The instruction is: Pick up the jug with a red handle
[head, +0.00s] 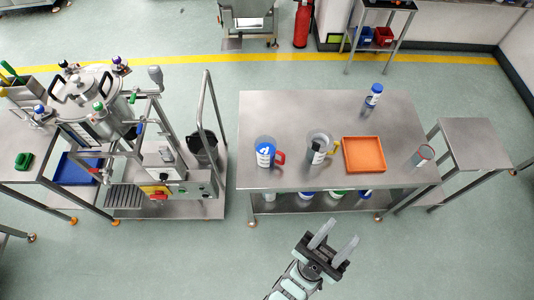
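The jug with a red handle (265,153) stands upright on the steel table, left of the table's middle near its front edge. It has a blue and white label, and its red handle (281,157) points right. My gripper (334,237) is in front of the table, to the right of and nearer than the jug, over the floor. Its two grey fingers are spread apart with nothing between them. It does not touch the jug.
On the steel table (300,115), a second, clear jug (319,148), an orange tray (364,155), a blue-capped bottle (374,94) and a small red-rimmed container (423,155) stand right of the red-handled jug. A wheeled machine (160,170) stands left. The table's back left is clear.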

